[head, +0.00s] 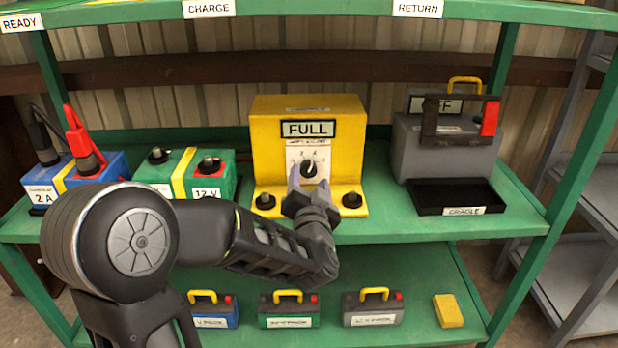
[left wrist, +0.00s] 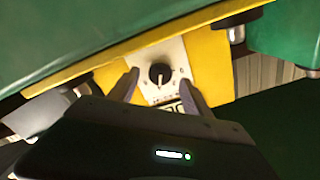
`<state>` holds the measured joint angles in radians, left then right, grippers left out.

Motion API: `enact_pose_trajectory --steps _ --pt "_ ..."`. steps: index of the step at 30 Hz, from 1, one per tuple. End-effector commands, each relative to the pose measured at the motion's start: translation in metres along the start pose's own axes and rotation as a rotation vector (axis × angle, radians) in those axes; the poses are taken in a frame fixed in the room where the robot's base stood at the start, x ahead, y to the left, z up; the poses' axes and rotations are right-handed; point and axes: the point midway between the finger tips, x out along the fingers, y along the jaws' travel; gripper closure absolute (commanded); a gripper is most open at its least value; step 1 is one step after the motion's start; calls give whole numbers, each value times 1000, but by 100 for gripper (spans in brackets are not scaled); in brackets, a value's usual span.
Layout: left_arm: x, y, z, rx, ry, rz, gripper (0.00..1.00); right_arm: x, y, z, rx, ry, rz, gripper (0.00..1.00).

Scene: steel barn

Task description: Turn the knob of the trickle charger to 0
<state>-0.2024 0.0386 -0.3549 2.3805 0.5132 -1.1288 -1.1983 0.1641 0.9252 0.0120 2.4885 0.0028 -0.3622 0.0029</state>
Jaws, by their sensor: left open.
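The yellow charger box (head: 265,140) stands on the middle shelf with a FULL sign on its front. Its black round knob (head: 309,168) sits on a white dial plate; the dial marks are too small to read surely. The knob also shows in the left wrist view (left wrist: 159,74), with a light pointer mark whose exact setting I cannot tell. My left gripper (head: 308,187) is open in front of the dial. In the left wrist view its fingers (left wrist: 160,88) stand apart on either side of the knob, and touching is not visible. My right gripper is not in view.
Black posts (head: 352,200) stick up at the charger's front corners. A green 12 V battery (head: 155,178) and a blue 2 A unit (head: 110,163) stand left. A grey unit (head: 420,150) and black cradle (head: 455,208) stand right. Small packs (head: 290,322) sit below.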

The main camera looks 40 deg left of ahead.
Motion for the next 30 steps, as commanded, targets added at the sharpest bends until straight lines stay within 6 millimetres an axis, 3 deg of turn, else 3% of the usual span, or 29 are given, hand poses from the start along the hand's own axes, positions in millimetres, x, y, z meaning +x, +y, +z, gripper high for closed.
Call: enact_pose_trajectory --steps 6,15,30 --pt "24 0 1 0 0 -1 43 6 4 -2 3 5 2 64" --pt "27 0 0 0 -1 0 43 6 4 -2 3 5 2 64" --pt "27 0 0 0 0 0 83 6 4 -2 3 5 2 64"
